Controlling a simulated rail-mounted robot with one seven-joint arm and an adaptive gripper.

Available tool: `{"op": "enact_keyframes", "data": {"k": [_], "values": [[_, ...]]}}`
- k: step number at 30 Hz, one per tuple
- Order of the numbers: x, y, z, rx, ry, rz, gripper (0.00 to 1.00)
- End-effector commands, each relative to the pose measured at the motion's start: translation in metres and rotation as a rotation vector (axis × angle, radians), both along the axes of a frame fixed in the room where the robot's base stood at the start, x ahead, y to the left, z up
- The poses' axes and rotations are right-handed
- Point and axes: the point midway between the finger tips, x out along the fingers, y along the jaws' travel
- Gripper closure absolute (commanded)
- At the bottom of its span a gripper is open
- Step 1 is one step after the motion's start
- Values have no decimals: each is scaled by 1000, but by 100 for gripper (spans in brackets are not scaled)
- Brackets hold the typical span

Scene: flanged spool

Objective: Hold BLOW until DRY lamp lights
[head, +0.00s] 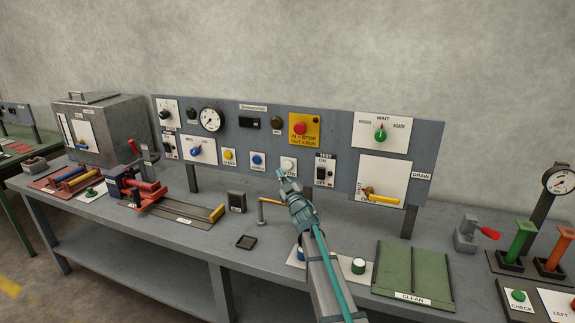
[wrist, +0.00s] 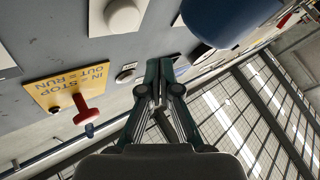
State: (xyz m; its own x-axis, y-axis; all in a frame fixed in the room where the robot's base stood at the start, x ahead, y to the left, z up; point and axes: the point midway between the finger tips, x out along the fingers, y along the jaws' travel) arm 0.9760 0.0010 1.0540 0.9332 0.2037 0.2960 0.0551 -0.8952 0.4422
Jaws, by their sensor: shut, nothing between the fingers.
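The grey control panel (head: 340,150) carries a row of round buttons: yellow (head: 228,155), blue (head: 257,160) and white (head: 288,163). Their small labels are too blurred for me to tell which is BLOW. A dark brown lamp (head: 277,122) and a dark green lamp (head: 191,113) look unlit; I cannot read which is DRY. My gripper (head: 281,173) is shut and empty, its tip just below the white button; I cannot tell whether it touches. In the wrist view my shut fingertips (wrist: 157,85) are close to the panel, with a white button (wrist: 122,15) and a large blue one (wrist: 210,18) nearby.
A red stop button (head: 300,128) on a yellow plate sits above and right of the white button. A TEST switch (head: 324,172) is right of it. The bench (head: 150,255) below holds a red vise (head: 147,192), a green CLEAN tray (head: 413,275) and small fixtures.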

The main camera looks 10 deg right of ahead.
Motion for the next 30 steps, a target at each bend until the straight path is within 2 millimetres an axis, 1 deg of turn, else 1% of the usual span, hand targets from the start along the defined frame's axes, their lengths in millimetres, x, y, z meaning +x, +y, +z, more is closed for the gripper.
{"op": "enact_keyframes", "data": {"k": [1,3,6,10,30], "values": [[10,-5,2,0,0,-1,100],[17,-10,1,1,2,-1,100],[26,-14,0,1,1,0,100],[33,-19,0,0,1,0,100],[35,-21,-1,1,1,0,100]]}}
